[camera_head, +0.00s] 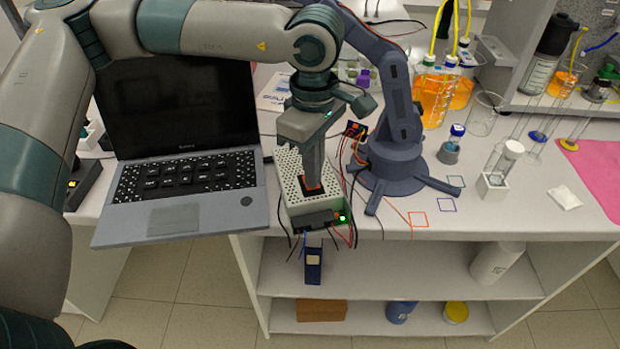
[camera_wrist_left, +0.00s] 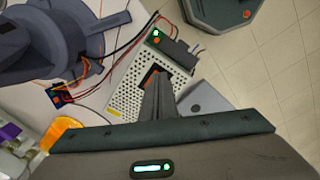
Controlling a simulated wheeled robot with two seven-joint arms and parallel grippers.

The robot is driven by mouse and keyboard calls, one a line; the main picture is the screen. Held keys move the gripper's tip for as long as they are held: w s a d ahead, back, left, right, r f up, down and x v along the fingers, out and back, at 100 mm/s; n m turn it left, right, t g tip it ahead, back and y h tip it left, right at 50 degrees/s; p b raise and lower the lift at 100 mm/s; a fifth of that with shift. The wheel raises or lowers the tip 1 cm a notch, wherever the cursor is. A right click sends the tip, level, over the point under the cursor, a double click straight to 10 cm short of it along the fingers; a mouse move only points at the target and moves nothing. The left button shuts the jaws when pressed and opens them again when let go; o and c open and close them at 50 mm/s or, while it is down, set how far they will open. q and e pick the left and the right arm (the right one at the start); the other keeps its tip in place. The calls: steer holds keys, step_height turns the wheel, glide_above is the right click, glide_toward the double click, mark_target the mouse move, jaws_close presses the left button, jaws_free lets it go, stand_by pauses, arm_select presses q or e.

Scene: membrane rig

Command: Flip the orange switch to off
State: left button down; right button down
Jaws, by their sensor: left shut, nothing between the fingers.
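The orange switch (camera_head: 311,190) sits on top of a white perforated power supply box (camera_head: 292,170) at the bench's front edge. My left gripper (camera_head: 312,184) points down over the box, its shut fingertips at the switch and covering part of it. In the left wrist view the shut fingers (camera_wrist_left: 157,80) reach the switch (camera_wrist_left: 156,72), and only part of its dark and orange edge shows. I cannot tell which way the switch is set. A green light (camera_head: 342,217) glows on the box's front end. My right gripper is not in view.
An open laptop (camera_head: 185,190) stands just left of the box. A small blue-grey robot arm (camera_head: 395,150) stands close on the right, with loose wires (camera_head: 352,160) between. Glassware with orange liquid (camera_head: 436,95) is at the back right. Shelves (camera_head: 400,268) lie below the bench edge.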

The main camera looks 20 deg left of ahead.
arm_select(q)
steer(key=shift+f+b, duration=0.4)
stand_by(0.3)
steer(key=shift+r, duration=0.1)
steer(key=shift+r+p, duration=1.1)
steer(key=shift+r, duration=2.3)
